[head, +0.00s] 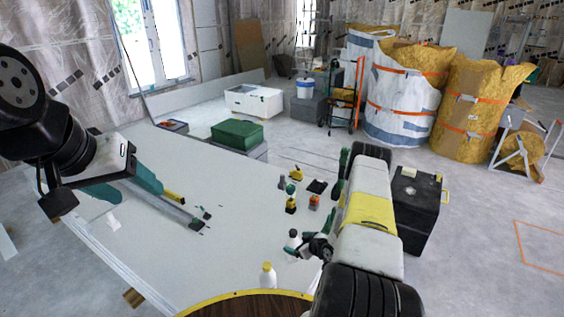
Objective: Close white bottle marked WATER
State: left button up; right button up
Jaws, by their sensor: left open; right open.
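A white bottle with a yellow cap (267,275) stands upright near the front edge of the white panel, beside a dark brown round surface. A second white bottle (293,240) is behind it, close to my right gripper and partly covered by it. Lettering on both is too small to read, so I cannot tell which is marked WATER. Whether either cap is seated is also unclear. My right gripper (307,245) is open beside the second bottle; contact is unclear. My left gripper (128,187) is open over the panel's left side, away from both bottles.
The white panel (235,225) has a free middle. A green case (237,134) is behind, and a black box (418,206) is to the right.

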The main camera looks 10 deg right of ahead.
jog(key=w+d+r+g+h, duration=0.1)
jog(key=w+d+r, duration=0.15)
jog(key=r, duration=0.65)
jog(key=w+d+r+h, duration=0.1)
jog(key=w+r, duration=0.3)
jog(key=r, duration=0.5)
jog(key=s+a+r+m+h, duration=0.1)
jog(key=s+r, duration=0.1)
jog(key=r, duration=0.8)
jog(key=s+a+r+m+h, duration=0.1)
jog(key=s+r, duration=0.1)
jog(key=r, duration=0.8)
jog(key=s+a+r+m+g, duration=0.15)
jog(key=s+a+r, duration=0.35)
jog(key=s+r, duration=0.5)
jog(key=s+a+r+m+g, duration=0.15)
jog(key=s+a+r, duration=0.35)
jog(key=s+r, duration=0.5)
jog(key=s+a+f+y, duration=0.1)
jog(key=s+a+y, duration=0.1)
jog(key=s, duration=1.1)
jog(key=shift+a, duration=0.6)
